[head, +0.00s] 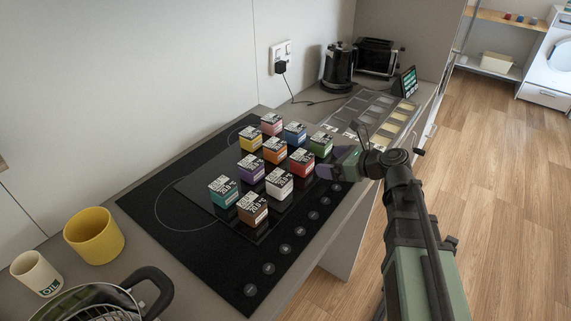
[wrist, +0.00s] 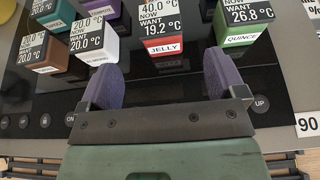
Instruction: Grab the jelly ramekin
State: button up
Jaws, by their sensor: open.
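The jelly ramekin is a small red block (head: 301,169) under a white temperature card, on the black hob at the right of the group. In the wrist view it (wrist: 164,43) carries the label JELLY, and its card reads now 40.0 °C, want 19.2 °C. My gripper (head: 335,168) is just right of it in the head view, low over the hob's edge. In the wrist view my gripper (wrist: 160,68) is open and empty. Its two purple fingers are apart, with the jelly ramekin ahead between their lines, not touched.
The green quince ramekin (wrist: 242,31) stands right of jelly, a white one (wrist: 95,47) left. Several other coloured ramekins stand close behind. A yellow pot (head: 94,236), oil cup (head: 36,274) and pan (head: 145,285) are at left; a sectioned tray (head: 377,115) lies beyond.

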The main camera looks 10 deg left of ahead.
aim_at(305, 159)
jog(key=b+x, duration=0.2)
jog(key=x, duration=0.3)
jog(key=shift+w+f, duration=0.15)
jog(key=shift+f, duration=0.1)
jog(key=b+x, duration=0.2)
jog(key=x, duration=0.3)
jog(key=shift+a, duration=0.2)
jog(key=shift+c, duration=0.3)
jog(key=c, duration=1.1)
jog(key=shift+o, duration=0.2)
jog(key=shift+r, duration=0.15)
